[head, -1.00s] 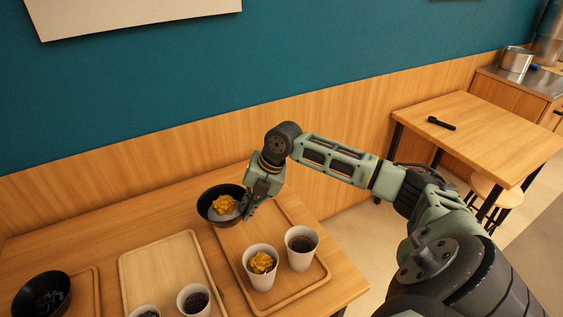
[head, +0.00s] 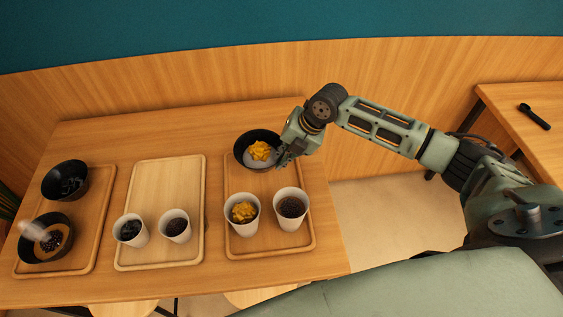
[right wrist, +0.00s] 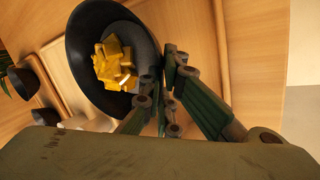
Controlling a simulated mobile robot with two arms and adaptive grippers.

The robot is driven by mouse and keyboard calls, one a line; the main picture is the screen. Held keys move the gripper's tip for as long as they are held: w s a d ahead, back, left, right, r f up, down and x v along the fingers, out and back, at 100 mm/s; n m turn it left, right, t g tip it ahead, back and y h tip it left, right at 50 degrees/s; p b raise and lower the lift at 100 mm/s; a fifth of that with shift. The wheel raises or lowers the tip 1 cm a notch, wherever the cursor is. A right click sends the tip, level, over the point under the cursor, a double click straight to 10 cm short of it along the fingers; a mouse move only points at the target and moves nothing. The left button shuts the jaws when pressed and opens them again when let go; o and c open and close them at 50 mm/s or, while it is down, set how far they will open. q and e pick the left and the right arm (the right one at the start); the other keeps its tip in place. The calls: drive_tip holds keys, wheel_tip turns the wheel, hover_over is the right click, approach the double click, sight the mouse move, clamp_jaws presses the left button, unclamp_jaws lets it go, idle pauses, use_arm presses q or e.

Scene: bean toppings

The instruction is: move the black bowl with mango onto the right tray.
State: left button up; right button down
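The black bowl with yellow mango (head: 261,150) is at the back of the right tray (head: 308,240), over its rear part. I cannot tell whether its base touches the tray. My right gripper (head: 281,158) is at the bowl's right rim. In the right wrist view, its fingers (right wrist: 168,85) close on the rim of the bowl (right wrist: 88,45), with the mango (right wrist: 115,65) inside.
On the right tray's front stand a white cup with mango (head: 243,214) and a dark-filled cup (head: 290,208). The middle tray (head: 166,180) holds two cups at its front; its back is clear. The left tray (head: 98,215) holds two black bowls.

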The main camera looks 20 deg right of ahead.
drive_tip(key=shift+d+f, duration=0.15)
drive_tip(key=shift+f, duration=2.3)
drive_tip(key=c, duration=2)
unclamp_jaws()
drive_tip(key=shift+r+p, duration=0.3)
drive_tip(key=shift+p, duration=0.05)
drive_tip(key=b+v, duration=0.1)
drive_tip(key=v, duration=1)
drive_tip(key=shift+s+d+r, duration=0.1)
drive_tip(key=shift+d+r, duration=0.1)
drive_tip(key=shift+r, duration=0.15)
